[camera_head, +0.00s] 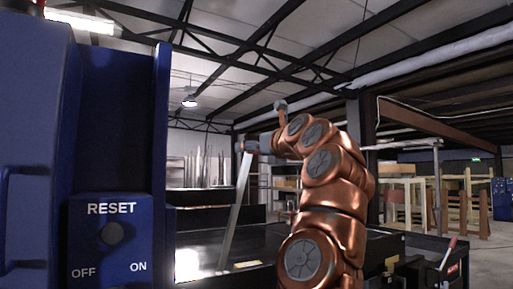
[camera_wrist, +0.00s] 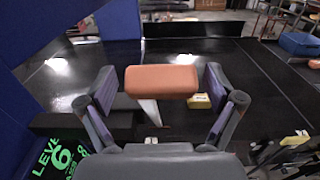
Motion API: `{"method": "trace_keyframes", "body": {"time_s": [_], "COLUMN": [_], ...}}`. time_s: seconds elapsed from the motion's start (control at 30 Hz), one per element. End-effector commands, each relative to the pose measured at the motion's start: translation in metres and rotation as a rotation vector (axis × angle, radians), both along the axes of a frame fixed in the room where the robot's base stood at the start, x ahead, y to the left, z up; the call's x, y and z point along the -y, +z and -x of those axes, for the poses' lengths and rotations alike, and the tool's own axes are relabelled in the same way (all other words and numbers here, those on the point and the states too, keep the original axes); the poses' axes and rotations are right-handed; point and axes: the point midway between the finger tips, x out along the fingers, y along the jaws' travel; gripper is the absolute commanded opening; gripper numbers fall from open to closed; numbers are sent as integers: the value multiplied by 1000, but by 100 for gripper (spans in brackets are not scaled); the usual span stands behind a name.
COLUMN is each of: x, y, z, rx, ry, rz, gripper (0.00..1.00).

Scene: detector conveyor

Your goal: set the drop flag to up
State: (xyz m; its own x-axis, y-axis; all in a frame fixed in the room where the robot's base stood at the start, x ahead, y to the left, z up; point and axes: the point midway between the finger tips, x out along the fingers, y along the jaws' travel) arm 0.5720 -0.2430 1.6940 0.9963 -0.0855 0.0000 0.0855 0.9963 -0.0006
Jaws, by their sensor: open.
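A long grey bar (camera_head: 236,210) with an orange block at its top, likely the drop flag, stands steep and leans slightly right in the head view. In the wrist view its orange block (camera_wrist: 161,80) lies between my fingers, and the grey bar (camera_wrist: 150,112) runs down below it. My gripper (camera_wrist: 160,84) is open around the block, with a finger on each side; I cannot tell whether either touches it. In the head view my gripper (camera_head: 252,147) is small at the bar's top, and its fingers are hard to make out.
A blue cabinet (camera_head: 110,160) with RESET, OFF and ON markings and a dark knob (camera_head: 111,234) fills the left. Black conveyor surface (camera_wrist: 195,60) lies beyond the fingers. A yellow block (camera_wrist: 200,101) is near the right finger. A red-handled lever (camera_head: 448,252) stands at right.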

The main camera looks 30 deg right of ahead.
Motion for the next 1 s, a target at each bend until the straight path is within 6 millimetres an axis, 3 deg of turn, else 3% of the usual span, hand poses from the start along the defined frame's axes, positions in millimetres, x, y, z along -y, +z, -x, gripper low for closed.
{"method": "trace_keyframes", "body": {"time_s": [0.07,0.87,1.0], "x": [0,0,0], "y": [0,0,0], "z": [0,0,0], "rx": [0,0,2], "ry": [0,1,0], "rz": [0,1,1], "gripper": [90,6,4]}}
